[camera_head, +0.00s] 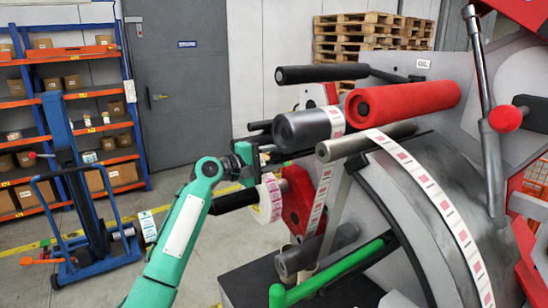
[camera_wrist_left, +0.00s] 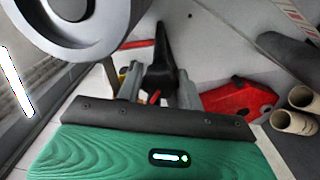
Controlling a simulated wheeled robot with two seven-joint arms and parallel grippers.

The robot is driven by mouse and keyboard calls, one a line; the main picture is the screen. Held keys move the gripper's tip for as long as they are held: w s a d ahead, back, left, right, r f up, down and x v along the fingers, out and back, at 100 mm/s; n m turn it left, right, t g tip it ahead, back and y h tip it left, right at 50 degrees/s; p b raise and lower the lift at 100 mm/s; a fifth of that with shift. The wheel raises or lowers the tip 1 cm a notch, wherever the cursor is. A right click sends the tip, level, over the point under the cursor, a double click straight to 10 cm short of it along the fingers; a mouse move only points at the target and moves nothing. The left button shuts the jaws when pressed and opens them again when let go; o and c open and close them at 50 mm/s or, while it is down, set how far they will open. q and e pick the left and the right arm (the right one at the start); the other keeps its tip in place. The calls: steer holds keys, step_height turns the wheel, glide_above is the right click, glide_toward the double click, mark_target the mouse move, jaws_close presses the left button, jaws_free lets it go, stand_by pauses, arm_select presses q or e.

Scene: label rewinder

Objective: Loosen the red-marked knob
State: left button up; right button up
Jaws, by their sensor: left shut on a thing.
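In the left wrist view, the black knob (camera_wrist_left: 160,78) with a small red mark sits between the two grey fingers of my left gripper (camera_wrist_left: 158,92). The fingers are shut on it. In the head view, my left gripper (camera_head: 246,158) is up against the left side of the label rewinder (camera_head: 415,200), just above a roll of labels (camera_head: 268,200). The knob cannot be made out in the head view. My right gripper is not in view.
A large grey roller (camera_wrist_left: 75,22) is close to the gripper at upper left of the wrist view. Red (camera_head: 400,104) and dark (camera_head: 320,74) rollers project from the machine, with a green bar (camera_head: 330,273) below. A blue lift (camera_head: 85,210) and shelves (camera_head: 75,85) stand at left.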

arm_select(q)
steer(key=o, duration=1)
steer(key=shift+s+a+f+b, duration=0.15)
steer(key=shift+s+a+b, duration=0.1)
steer(key=shift+a+b, duration=0.2)
steer(key=b+v, duration=0.5)
steer(key=v, duration=0.7)
steer(key=shift+s+a+b, duration=0.2)
steer(key=shift+a+b, duration=0.1)
